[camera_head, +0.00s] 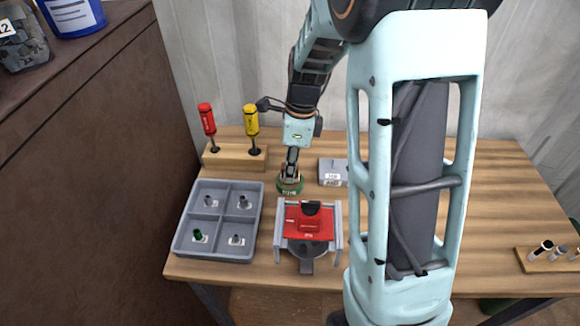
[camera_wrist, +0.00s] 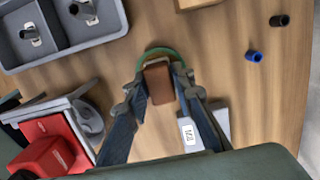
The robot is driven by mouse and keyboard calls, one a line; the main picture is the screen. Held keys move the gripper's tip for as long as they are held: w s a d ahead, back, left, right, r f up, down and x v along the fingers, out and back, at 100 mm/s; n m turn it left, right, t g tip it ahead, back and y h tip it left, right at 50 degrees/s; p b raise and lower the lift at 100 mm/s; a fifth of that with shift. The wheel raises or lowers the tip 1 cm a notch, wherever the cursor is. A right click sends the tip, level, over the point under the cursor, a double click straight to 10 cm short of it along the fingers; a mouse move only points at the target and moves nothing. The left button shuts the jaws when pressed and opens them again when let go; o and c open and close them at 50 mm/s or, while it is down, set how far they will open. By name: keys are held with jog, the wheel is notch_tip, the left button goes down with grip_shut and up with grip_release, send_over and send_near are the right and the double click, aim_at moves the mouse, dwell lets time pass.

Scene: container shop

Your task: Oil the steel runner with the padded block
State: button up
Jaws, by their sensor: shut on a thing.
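My gripper (camera_head: 291,172) is low over the middle of the table, with its fingers closed on a brown block (camera_wrist: 159,83), which looks like the padded block. A round green tin with lettering (camera_head: 289,187) is directly below the fingertips. Its green rim (camera_wrist: 160,52) shows around the far end of the block in the wrist view; whether the block touches the inside is hidden. The steel runner is not certain; a grey block with a white label (camera_head: 333,173) lies right of the tin, and a red piece (camera_head: 308,219) sits between grey side rails (camera_head: 280,229) in front.
A grey four-compartment tray (camera_head: 217,256) with small parts is at the left. A wooden stand (camera_head: 225,160) with red and yellow screwdrivers is behind it. Small blue (camera_wrist: 254,56) and black (camera_wrist: 279,20) cylinders lie on the table. A small rack (camera_head: 548,262) is far right.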

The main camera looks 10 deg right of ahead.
jog(key=shift+f, duration=0.6)
dwell(1.6)
jog(key=shift+r+p, duration=2.85)
jog(key=shift+r, duration=0.7)
